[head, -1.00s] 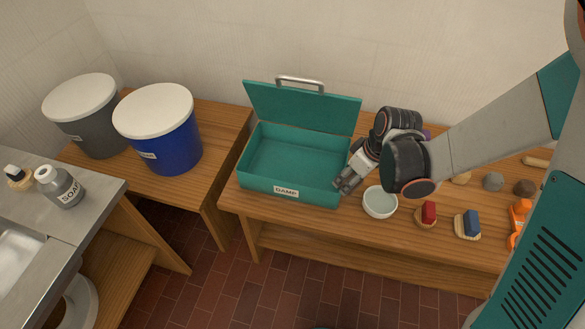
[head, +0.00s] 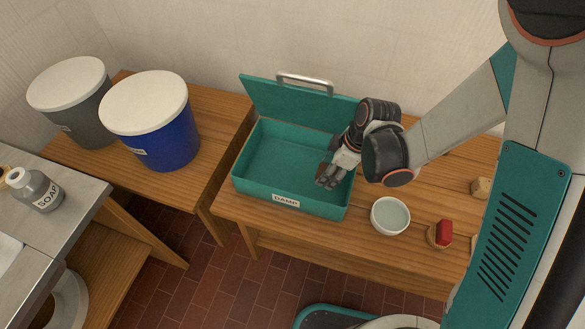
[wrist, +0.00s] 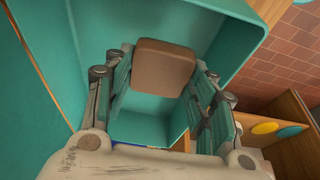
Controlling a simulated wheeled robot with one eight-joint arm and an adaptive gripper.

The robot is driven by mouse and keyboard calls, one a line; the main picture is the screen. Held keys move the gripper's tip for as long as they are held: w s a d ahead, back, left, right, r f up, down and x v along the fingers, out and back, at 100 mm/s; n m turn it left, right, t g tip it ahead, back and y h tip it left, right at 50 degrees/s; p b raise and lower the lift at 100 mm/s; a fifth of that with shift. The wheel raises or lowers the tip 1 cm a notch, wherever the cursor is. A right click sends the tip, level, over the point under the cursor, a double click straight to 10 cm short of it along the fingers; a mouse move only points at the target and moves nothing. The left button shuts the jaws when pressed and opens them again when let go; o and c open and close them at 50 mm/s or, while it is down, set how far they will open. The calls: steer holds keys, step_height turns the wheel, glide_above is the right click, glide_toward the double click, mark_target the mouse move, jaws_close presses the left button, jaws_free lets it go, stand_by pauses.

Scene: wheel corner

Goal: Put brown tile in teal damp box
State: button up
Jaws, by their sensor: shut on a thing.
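The teal damp box (head: 262,187) stands open on the wooden bench, its lid raised at the back and a DAMP label on its front. My gripper (head: 328,180) is over the right end of the box, with its fingers pointing down into it. In the wrist view the brown tile (wrist: 162,66) is a rounded square between the fingers of my gripper (wrist: 160,88), which is shut on it. The teal walls of the box surround the tile in that view. In the head view the tile is mostly hidden by the fingers.
A white bowl (head: 390,216) stands right of the box, with a red block on a wooden piece (head: 441,233) beyond it. Blue (head: 152,122) and grey (head: 70,100) lidded buckets stand left. The raised lid (head: 295,103) bounds the box's back. The box's left part is empty.

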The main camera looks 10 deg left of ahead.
step_height(320, 180, down, 7)
steer(key=shift+b, duration=1.15)
steer(key=shift+a+f, duration=0.15)
steer(key=shift+f, duration=0.2)
glide_toward(287, 172)
steer(key=f, duration=0.3)
steer(key=d+f, duration=0.1)
steer(key=shift+s+f+p, duration=0.35)
steer(key=a, duration=0.1)
steer(key=w+a, duration=0.1)
steer(key=shift+a+b, duration=0.4)
steer(key=shift+f+b, duration=0.35)
steer(key=shift+f, duration=0.25)
steer(key=shift+d, duration=0.1)
